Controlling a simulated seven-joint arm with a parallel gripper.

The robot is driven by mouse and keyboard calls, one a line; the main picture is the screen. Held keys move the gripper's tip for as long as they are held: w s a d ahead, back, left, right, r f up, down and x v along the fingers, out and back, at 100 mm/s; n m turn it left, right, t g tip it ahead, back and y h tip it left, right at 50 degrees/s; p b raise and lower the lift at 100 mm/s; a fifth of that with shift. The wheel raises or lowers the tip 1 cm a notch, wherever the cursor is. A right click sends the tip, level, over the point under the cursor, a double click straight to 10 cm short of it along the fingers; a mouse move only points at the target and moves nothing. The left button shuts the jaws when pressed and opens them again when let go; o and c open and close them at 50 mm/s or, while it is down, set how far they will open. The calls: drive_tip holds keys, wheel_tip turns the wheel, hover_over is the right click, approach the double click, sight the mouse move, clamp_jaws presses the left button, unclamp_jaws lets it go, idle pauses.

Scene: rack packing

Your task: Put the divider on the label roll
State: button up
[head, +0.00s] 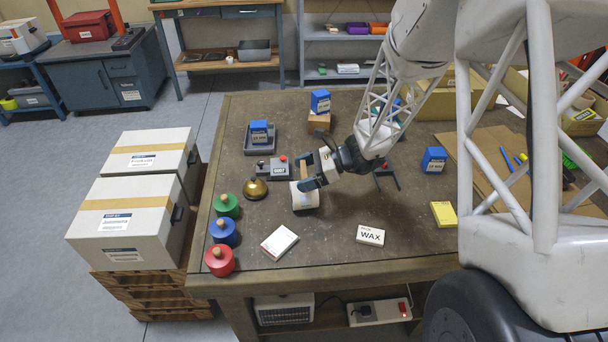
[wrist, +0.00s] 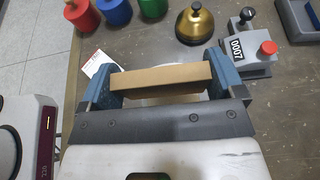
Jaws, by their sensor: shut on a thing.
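My gripper (head: 308,178) is shut on the divider (head: 304,169), a small tan block. In the wrist view the divider (wrist: 162,80) spans the space between the two blue fingers of my gripper (wrist: 165,82). The label roll (head: 305,198) is a white upright cylinder on the workbench, directly below my gripper in the head view. The divider is over or at the roll's top; a finger hides part of this, and I cannot tell whether they touch. In the wrist view the roll is mostly hidden behind the divider and gripper.
A brass bell (head: 255,189) and a grey device with a red knob (head: 273,168) stand close to the left. Green (head: 226,205), blue (head: 223,231) and red (head: 220,260) pots line the left edge. A white box (head: 279,242) and WAX box (head: 370,235) lie in front.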

drive_tip(key=shift+f, duration=0.35)
drive_tip(key=shift+f, duration=0.1)
drive_tip(key=o, duration=0.6)
drive_tip(key=shift+o, duration=0.2)
drive_tip(key=shift+d, duration=0.1)
drive_tip(key=v, duration=1.2)
idle(0.4)
